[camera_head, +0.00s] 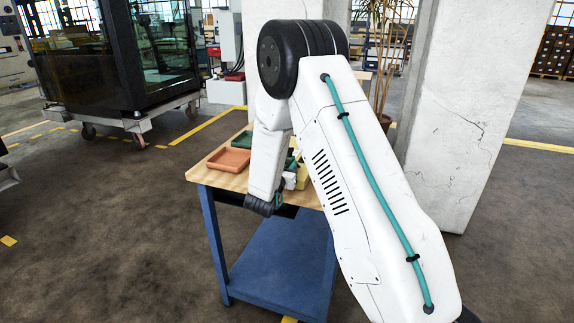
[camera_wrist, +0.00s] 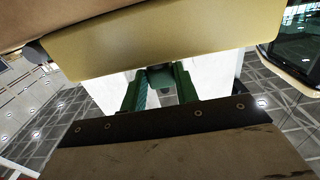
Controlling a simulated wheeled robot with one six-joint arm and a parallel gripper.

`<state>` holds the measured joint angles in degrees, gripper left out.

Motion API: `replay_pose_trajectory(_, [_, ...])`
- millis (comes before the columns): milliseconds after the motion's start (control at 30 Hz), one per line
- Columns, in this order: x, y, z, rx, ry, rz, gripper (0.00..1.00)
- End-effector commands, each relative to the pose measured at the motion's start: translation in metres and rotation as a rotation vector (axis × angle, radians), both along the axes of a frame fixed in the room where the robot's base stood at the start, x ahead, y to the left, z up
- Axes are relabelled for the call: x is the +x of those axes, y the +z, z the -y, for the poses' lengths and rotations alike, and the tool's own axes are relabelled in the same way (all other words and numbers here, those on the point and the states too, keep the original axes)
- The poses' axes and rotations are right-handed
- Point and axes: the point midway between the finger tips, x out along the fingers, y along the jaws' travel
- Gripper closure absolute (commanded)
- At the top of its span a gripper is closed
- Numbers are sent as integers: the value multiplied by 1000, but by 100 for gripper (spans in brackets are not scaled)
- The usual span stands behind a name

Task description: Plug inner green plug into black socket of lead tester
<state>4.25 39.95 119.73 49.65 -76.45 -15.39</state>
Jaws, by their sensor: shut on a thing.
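In the wrist view, two dark green fingers of my gripper (camera_wrist: 163,76) rise behind a black bolted strip and close in towards a small thing at the picture's middle. It looks like the green plug, though it is small and shaded. Its tip is close to the lower edge of a yellow block, seemingly the lead tester (camera_wrist: 160,38). I cannot tell whether they touch. The black socket cannot be made out. A teal lead or cable runs by the left finger. In the head view, a bit of the yellow tester (camera_head: 304,176) shows beside my arm, which hides most of it.
The wooden trolley top (camera_head: 204,176) bears an orange tray (camera_head: 229,160) and green trays, partly hidden by my arm. A blue lower shelf (camera_head: 275,277) lies below. White pillars (camera_head: 462,110) stand behind to the right. Floor left of the trolley is clear.

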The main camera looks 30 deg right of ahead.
Motion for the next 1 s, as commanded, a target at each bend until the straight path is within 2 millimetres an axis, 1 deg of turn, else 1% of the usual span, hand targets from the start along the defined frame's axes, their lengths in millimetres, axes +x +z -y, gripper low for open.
replay_pose_trajectory(533, [0,-11,0,0,0,0,97])
replay_pose_trajectory(567, [0,-11,0,0,0,1,64])
replay_pose_trajectory(600, [0,-11,0,0,0,1,53])
replay_pose_trajectory(633, [0,-11,0,0,0,1,45])
replay_pose_trajectory(900, [0,-11,0,0,0,0,45])
replay_pose_trajectory(1000, [-4,-11,-5,0,1,0,45])
